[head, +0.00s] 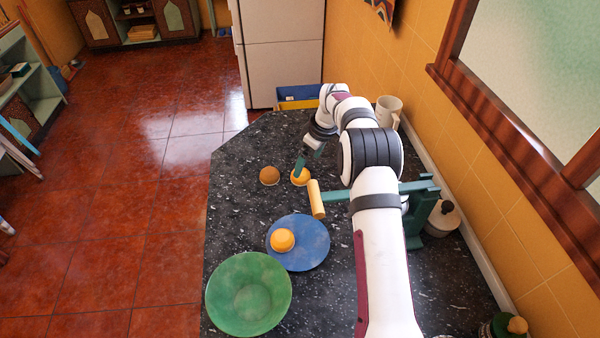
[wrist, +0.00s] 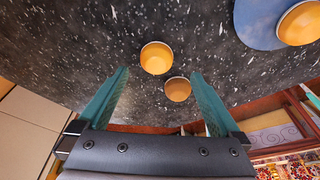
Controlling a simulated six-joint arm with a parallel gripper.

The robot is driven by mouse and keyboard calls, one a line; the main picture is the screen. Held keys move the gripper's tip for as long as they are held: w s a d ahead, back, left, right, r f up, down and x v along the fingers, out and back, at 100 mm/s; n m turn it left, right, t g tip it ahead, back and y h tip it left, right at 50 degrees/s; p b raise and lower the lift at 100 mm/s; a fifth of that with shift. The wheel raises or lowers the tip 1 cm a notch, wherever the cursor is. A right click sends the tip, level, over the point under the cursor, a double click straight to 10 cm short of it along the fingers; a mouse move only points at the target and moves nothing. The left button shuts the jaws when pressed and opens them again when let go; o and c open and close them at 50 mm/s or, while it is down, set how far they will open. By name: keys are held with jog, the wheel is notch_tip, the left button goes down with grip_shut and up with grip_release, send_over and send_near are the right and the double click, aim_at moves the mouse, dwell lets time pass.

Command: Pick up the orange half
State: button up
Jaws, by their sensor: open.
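Three orange halves show. One (head: 300,177) sits on the dark counter right at my gripper's fingertips; it also shows in the wrist view (wrist: 157,57). A second, browner in the head view (head: 270,176), lies just left of it, nearer the counter edge, and shows in the wrist view (wrist: 177,90). The third (head: 282,240) rests on a blue plate (head: 313,255). My gripper (wrist: 160,76) is open and empty, its teal fingers spread to either side of the two halves on the counter. I cannot tell whether a finger touches one.
A green bowl (head: 248,294) stands on the near left of the counter. A yellow cylinder (head: 316,199) on a green bar is close to my gripper. A white mug (head: 388,111) and a lidded pot (head: 443,218) stand along the wall. The counter's left edge drops to red floor.

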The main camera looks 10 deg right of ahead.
jog(key=x, duration=0.7)
jog(key=shift+w+a+f, duration=0.1)
jog(key=shift+w+f, duration=0.1)
jog(key=shift+w, duration=0.2)
jog(key=c, duration=1.3)
jog(key=shift+r, duration=0.15)
jog(key=shift+c, duration=0.2)
